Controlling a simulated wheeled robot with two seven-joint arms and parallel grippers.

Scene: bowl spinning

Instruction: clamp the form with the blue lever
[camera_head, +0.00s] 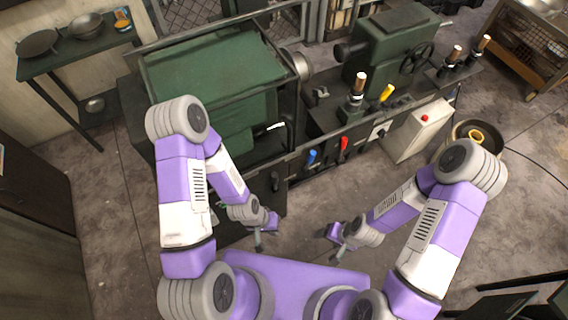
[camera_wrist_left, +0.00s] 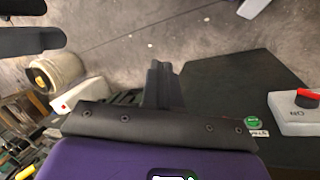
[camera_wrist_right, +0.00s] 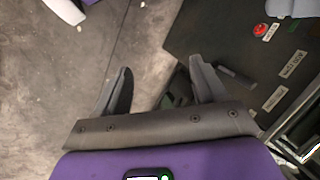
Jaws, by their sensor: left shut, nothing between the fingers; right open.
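The blue lever (camera_head: 312,157) stands on the front side of the green lathe, left of a red lever (camera_head: 344,145). A round silver piece (camera_head: 302,66), which may be the form, sits on the headstock side, facing a dark tailstock end (camera_head: 345,51) across a gap. My left gripper (camera_head: 258,242) is low in front of the machine, apart from the lever; in the left wrist view its fingers (camera_wrist_left: 161,84) are together and empty. My right gripper (camera_head: 331,232) is in front of the machine, below the lever in the picture; its fingers (camera_wrist_right: 160,82) are apart and empty.
A yellow lever (camera_head: 387,93) and a white box with a red button (camera_head: 424,118) are further right. A bucket (camera_head: 470,134) stands beside the box. A green shelf (camera_head: 75,58) with pans is at the far left. Floor between my arms and the machine is clear.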

